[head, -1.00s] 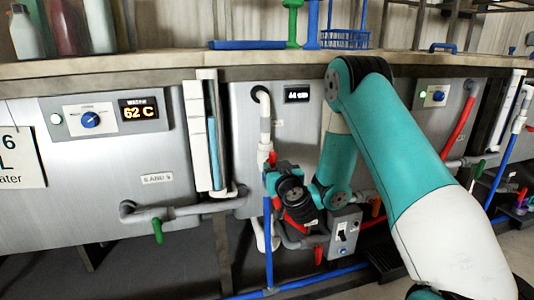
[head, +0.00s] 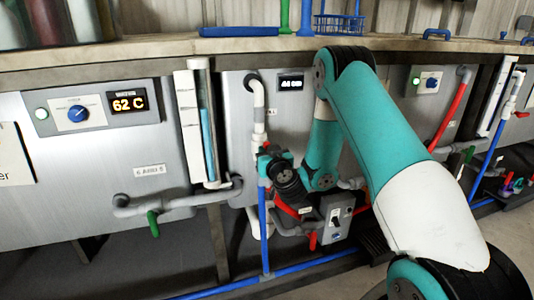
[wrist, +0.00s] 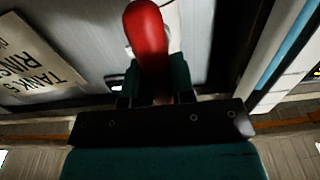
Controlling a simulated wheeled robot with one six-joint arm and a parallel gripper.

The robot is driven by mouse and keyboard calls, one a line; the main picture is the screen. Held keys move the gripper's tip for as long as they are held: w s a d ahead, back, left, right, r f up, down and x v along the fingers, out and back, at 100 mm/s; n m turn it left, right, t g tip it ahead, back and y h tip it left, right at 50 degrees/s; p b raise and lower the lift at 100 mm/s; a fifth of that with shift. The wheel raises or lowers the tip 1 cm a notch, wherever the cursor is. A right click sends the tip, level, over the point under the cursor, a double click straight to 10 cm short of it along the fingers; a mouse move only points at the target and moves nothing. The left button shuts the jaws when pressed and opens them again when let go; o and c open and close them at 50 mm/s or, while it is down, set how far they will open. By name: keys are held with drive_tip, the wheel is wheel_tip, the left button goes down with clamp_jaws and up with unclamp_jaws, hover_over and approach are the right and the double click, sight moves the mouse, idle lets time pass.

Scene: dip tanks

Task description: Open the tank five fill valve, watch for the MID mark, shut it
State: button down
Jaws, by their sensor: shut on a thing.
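My gripper (wrist: 152,90) is shut on a red valve handle (wrist: 150,40), which stands up between the two dark green fingers in the wrist view. In the head view my gripper (head: 267,160) is at the white and blue upright pipe (head: 259,115) on the front of the middle tank (head: 238,105); my wrist hides most of the valve. A sign reading about "TANK 5 RINSE" (wrist: 35,55) shows in the wrist view. A sight tube (head: 207,130) with blue liquid and a white strip stands left of that tank. Marks on the strip are too small to read.
The left tank has a display (head: 128,102) reading 62 C and a green-handled valve (head: 153,223). A grey switch box (head: 338,217) and a red-handled valve (head: 313,240) sit below my wrist. A blue pipe (head: 215,287) runs low along the floor. A shelf edge overhangs above.

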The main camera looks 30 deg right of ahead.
drive_tip(key=shift+m, duration=0.3)
drive_tip(key=m, duration=0.3)
drive_tip(key=shift+s+d+f+m, duration=0.1)
drive_tip(key=shift+d+m, duration=0.2)
drive_tip(key=shift+m, duration=0.1)
drive_tip(key=shift+s+d+f+m+b, duration=0.2)
drive_tip(key=shift+m+b, duration=0.25)
drive_tip(key=shift+m, duration=1.8)
drive_tip(key=shift+w+d+f+m+b, duration=0.1)
drive_tip(key=shift+f+m+b, duration=0.3)
drive_tip(key=shift+m, duration=1.9)
drive_tip(key=shift+s+d+f+m+b, duration=0.15)
drive_tip(key=shift+m+b, duration=0.35)
drive_tip(key=shift+m, duration=1.75)
drive_tip(key=c, duration=1)
unclamp_jaws()
drive_tip(key=shift+w, duration=0.1)
drive_tip(key=shift+o, duration=0.2)
